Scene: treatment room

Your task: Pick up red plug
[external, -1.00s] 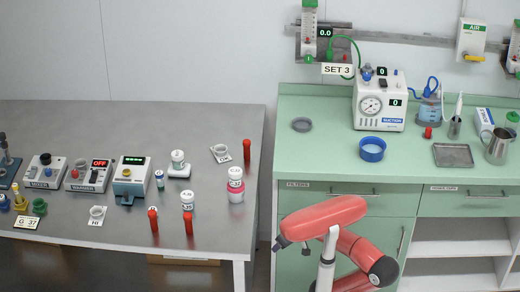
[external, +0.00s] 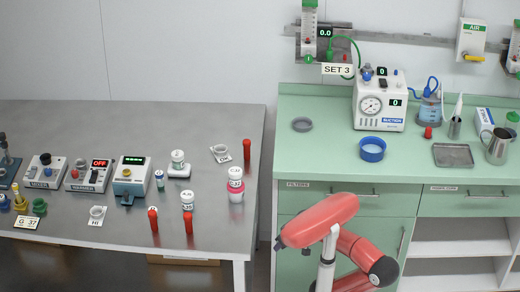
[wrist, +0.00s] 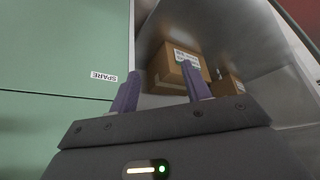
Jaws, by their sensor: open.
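A small red piece (external: 428,132) that may be the red plug stands on the green counter, by the suction jar. Red capped tubes (external: 153,220) stand on the metal table at the left, two near its front and one at its right side (external: 246,150); I cannot tell for sure which red thing is the plug. My gripper (wrist: 158,78) shows in the wrist view with two purple fingers apart and nothing between them. It faces a cabinet front and an open shelf, with no red plug in that view. In the external view my gripper is hidden.
The green counter (external: 330,150) holds a suction machine (external: 381,102), a blue ring (external: 372,149), a metal tray (external: 453,155) and a metal jug (external: 495,147). Its front left part is clear. In the wrist view a cardboard box (wrist: 178,70) sits on the shelf beyond my fingers.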

